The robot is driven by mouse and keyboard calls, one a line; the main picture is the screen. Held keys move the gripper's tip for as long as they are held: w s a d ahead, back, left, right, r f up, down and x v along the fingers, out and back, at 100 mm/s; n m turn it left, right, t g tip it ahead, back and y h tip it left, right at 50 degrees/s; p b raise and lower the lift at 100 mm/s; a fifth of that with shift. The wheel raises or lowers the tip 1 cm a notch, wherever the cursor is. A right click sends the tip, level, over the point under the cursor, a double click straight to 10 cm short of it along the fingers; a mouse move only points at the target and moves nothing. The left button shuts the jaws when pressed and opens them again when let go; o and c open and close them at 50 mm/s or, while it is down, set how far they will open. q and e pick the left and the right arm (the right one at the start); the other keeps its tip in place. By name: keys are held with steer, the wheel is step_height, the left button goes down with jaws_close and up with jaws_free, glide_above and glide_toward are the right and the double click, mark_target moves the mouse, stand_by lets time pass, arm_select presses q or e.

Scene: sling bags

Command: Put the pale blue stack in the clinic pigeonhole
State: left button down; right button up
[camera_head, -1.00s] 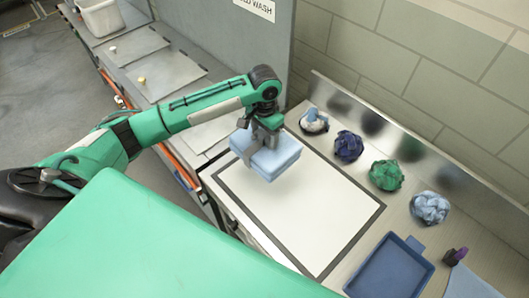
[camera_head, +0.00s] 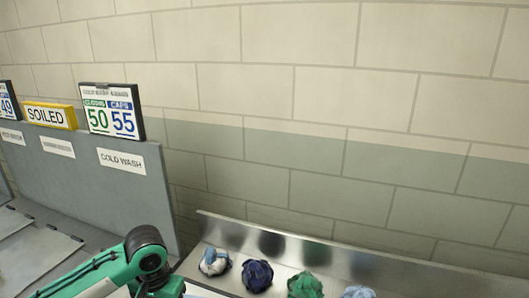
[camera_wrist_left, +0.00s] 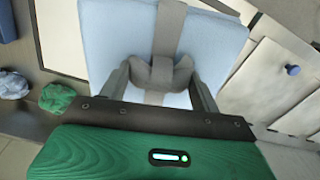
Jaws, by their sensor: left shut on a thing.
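The pale blue stack (camera_wrist_left: 110,40) fills the upper middle of the left wrist view, with a grey band (camera_wrist_left: 168,30) around it. My left gripper (camera_wrist_left: 160,85) is shut on the stack, its fingers closed at the band. In the head view only part of my left arm shows at the lower left; its gripper and the stack are below the frame. No pigeonhole shows in either view. My right gripper is not in view.
Crumpled cloth bundles, white-blue (camera_head: 215,261), navy (camera_head: 257,275), green (camera_head: 305,285) and pale blue (camera_head: 357,292), line the steel counter against the tiled wall. A grey panel with a COLD WASH sign (camera_head: 122,161) and a yellow SOILED sign (camera_head: 49,115) stand at left.

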arm_select(q)
steer(key=shift+n, duration=0.7)
steer(key=s+f, duration=0.1)
steer(key=s+d+f+b, duration=0.1)
steer(key=s+d+f, duration=0.1)
steer(key=s, duration=0.1)
steer(key=shift+s+f+b, duration=0.1)
steer(key=shift+f+b, duration=0.2)
steer(key=shift+b, duration=0.05)
steer(key=shift+s+d+f, duration=0.2)
steer(key=shift+s+d, duration=0.05)
steer(key=shift+s, duration=0.2)
steer(key=shift+a, duration=0.1)
